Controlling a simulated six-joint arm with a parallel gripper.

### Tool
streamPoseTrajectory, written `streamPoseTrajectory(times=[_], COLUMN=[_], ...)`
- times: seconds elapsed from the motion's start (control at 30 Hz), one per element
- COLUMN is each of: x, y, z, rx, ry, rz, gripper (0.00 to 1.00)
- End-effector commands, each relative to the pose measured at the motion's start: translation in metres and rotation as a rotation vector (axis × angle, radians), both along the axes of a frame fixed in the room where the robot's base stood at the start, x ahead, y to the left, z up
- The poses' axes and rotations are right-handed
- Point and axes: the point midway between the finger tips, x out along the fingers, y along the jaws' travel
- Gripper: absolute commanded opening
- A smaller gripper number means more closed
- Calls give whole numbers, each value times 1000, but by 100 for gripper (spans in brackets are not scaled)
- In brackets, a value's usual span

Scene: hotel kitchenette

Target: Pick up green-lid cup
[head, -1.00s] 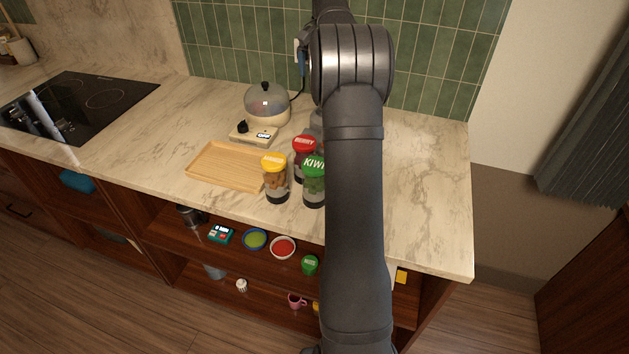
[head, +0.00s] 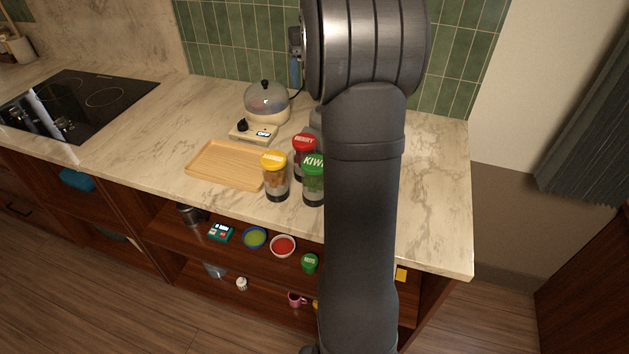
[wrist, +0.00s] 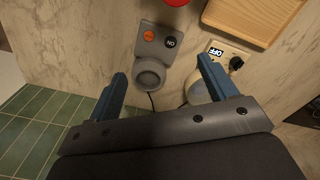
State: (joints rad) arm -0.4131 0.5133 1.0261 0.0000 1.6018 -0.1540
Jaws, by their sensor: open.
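The green-lid cup (head: 314,185), marked KIWI on its lid, stands upright on the marble counter, its right side close to my arm's outline in the head view. A yellow-lid cup (head: 275,180) stands just left of it and a red-lid cup (head: 303,146) behind it. My gripper (wrist: 162,70) is open and empty in the wrist view, above the back of the counter. The green lid does not show in the wrist view; only part of a red lid (wrist: 175,2) shows at its top edge.
A grey appliance base (wrist: 152,55) with an orange button lies below the open fingers. A domed cooker (head: 266,105) and a wooden tray (head: 195,172) are left of the cups. Green tiles (head: 225,45) back the counter. The counter's right end (head: 435,190) is clear.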

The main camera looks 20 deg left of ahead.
Motion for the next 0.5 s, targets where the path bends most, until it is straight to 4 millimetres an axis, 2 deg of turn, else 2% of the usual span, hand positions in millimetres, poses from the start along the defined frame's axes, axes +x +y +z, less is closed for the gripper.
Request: streamPoseTrajectory(times=[0.03,0.1,0.3,0.4,0.5], x=[-20,-46,-113,-136,-149], y=[-3,-9,-26,-33,-37], z=[5,8,6,3,0], rx=[1,0,0,0,0], ry=[-2,-2,-2,0,-1], rz=[82,205,527,639,709], gripper=[78,78,78,78,78])
